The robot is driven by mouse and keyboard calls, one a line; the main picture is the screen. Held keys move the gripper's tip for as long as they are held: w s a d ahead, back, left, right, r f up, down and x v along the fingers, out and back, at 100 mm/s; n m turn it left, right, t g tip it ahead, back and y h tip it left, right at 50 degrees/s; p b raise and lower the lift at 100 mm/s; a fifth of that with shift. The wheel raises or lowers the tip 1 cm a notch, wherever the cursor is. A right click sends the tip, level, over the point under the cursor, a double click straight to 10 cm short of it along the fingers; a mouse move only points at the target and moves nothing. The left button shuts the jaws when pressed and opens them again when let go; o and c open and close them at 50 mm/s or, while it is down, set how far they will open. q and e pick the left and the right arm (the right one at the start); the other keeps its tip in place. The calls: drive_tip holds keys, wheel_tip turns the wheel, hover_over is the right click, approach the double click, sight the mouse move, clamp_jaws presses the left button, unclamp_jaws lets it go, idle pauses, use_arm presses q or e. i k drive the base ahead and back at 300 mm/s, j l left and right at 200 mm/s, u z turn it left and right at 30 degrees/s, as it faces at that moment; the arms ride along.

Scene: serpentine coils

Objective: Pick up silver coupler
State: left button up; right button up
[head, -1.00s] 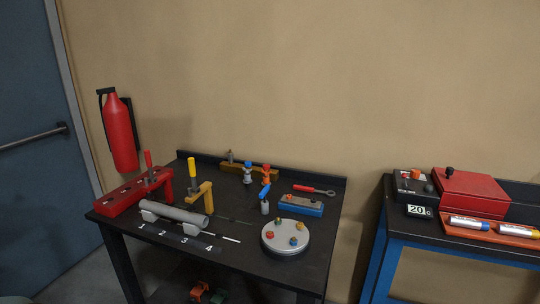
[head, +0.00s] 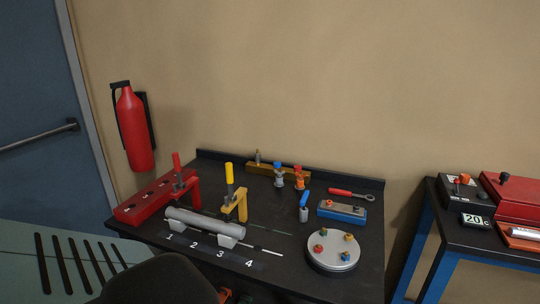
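A small silver fitting with a blue top (head: 279,180) stands upright near the back middle of the black table, just in front of a yellow-brown rack. It looks most like the silver coupler, but it is too small to be sure. A similar orange-topped fitting (head: 299,182) stands close to its right. A grey cylinder (head: 205,222) lies across light supports near the table's front, behind the marks 1 to 4. Neither of my grippers shows in the head view.
The black table (head: 290,283) also holds a red block (head: 140,208), a yellow clamp (head: 240,207), a blue-handled tool (head: 304,207), a red-handled wrench (head: 345,193), a blue-based block (head: 342,213) and a round silver plate (head: 333,258). A blue-framed bench (head: 437,257) stands right.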

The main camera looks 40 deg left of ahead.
sight(258, 155)
drive_tip(key=j+z, duration=0.2)
drive_tip(key=j, duration=0.25)
drive_tip(key=k+j+z, duration=0.15)
drive_tip(key=j, duration=0.3)
drive_tip(key=k+j, duration=0.1)
drive_tip(key=j, duration=0.25)
drive_tip(key=j+z, duration=0.1)
drive_tip(key=j, duration=0.3)
drive_tip(key=k+j, duration=0.15)
drive_tip(key=j, duration=0.2)
drive_tip(key=k+j, duration=0.1)
drive_tip(key=j, duration=0.25)
drive_tip(key=k+j+z, duration=0.1)
drive_tip(key=j, duration=0.25)
